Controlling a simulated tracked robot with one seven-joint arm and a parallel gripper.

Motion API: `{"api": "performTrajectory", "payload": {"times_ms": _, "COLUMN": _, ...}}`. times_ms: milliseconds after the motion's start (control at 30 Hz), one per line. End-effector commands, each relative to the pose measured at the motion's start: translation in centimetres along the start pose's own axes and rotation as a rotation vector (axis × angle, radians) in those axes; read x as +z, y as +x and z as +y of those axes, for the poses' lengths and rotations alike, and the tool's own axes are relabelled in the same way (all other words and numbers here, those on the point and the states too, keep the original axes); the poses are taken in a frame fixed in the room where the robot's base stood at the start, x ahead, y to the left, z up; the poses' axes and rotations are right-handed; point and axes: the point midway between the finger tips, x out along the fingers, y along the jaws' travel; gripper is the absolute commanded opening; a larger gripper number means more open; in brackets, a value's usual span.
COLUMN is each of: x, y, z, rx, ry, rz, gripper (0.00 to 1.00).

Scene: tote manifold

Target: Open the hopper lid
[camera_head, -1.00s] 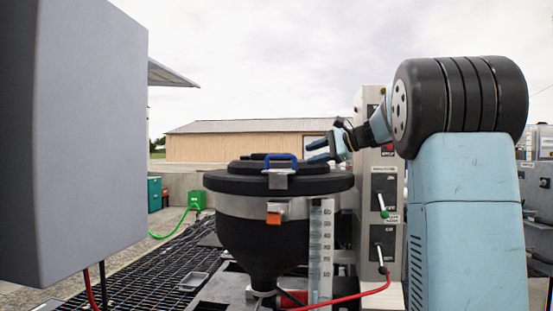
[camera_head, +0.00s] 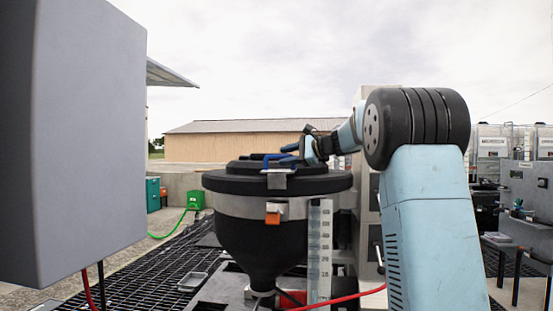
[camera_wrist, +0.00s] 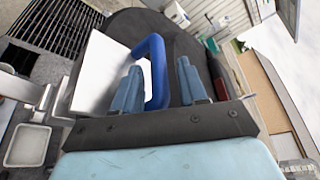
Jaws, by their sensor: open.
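The hopper (camera_head: 262,240) is a black funnel with a grey band, and its black round lid (camera_head: 225,183) lies flat on top, closed. A blue U-shaped handle (camera_head: 267,159) stands on the lid above a metal bracket (camera_head: 277,180). My gripper (camera_head: 284,156) is open at the handle, reaching in from the right. In the wrist view the fingers (camera_wrist: 160,84) stand either side of one leg of the blue handle (camera_wrist: 158,66), with gaps showing. An orange-and-white latch (camera_head: 273,213) sits on the hopper's front.
A large grey cabinet (camera_head: 85,140) blocks the left. A clear graduated gauge (camera_head: 319,250) stands at the hopper's right front, with a panel post (camera_head: 366,230) behind it. Red hose (camera_head: 350,296) runs low in front. The air above the lid is free.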

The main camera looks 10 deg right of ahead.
Motion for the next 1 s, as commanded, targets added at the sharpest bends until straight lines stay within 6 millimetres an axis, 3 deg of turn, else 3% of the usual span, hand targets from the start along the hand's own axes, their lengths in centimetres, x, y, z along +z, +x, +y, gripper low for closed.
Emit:
{"api": "performTrajectory", "payload": {"times_ms": 200, "x": 0.0, "y": 2.2, "z": 0.0, "rx": 0.001, "ry": 0.0, "rz": -0.001, "gripper": 0.42}}
{"api": "performTrajectory", "payload": {"times_ms": 600, "x": 0.1, "y": 2.7, "z": 0.0, "rx": 0.001, "ry": 0.0, "rz": -0.001, "gripper": 0.41}}
{"api": "performTrajectory", "payload": {"times_ms": 1000, "x": 0.0, "y": 2.7, "z": 0.0, "rx": 0.0, "ry": -0.001, "rz": 0.0, "gripper": 0.03}}
